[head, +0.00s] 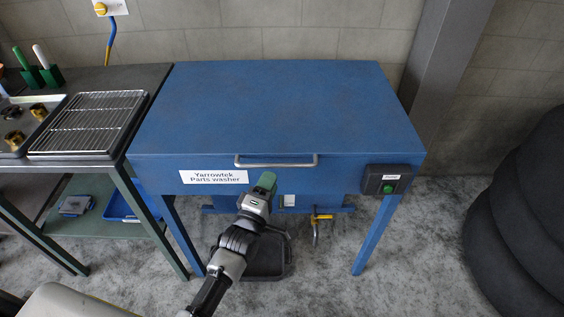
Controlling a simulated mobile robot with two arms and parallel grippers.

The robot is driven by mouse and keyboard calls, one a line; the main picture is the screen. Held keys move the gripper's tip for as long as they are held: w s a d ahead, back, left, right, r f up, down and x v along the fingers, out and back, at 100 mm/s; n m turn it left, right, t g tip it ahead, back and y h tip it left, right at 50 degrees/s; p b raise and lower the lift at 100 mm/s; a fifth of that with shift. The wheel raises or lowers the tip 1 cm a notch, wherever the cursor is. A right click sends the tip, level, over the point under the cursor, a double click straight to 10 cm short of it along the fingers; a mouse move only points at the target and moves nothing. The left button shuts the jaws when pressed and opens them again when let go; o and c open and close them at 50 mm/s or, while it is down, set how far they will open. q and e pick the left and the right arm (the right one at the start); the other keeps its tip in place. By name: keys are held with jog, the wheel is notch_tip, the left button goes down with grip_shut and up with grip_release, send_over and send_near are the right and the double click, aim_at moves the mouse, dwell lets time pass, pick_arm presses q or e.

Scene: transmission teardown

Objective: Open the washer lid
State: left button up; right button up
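The blue parts washer (218,190) stands against the wall on blue legs, with a white "Yarrowtek Parts washer" label on its front. Its flat blue lid (270,105) is down, covering the top. A metal bar handle (277,162) runs along the middle of the lid's front edge. My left gripper (267,181) is just below and in front of the handle, left of its middle. Its green-tipped end seems apart from the bar, and its finger opening cannot be made out. My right gripper is not in view.
A black control box with a green button (388,182) is on the washer's front right. A bench with a wire rack (92,122) and a tray of parts stands left. Black tyre-like rings (525,215) are stacked right. A dark tray (268,258) lies on the floor below.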

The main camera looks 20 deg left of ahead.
aim_at(279, 164)
pick_arm(q)
jog(key=x, duration=0.6)
jog(key=shift+w+d, duration=0.15)
jog(key=shift+c, duration=0.5)
grip_shut()
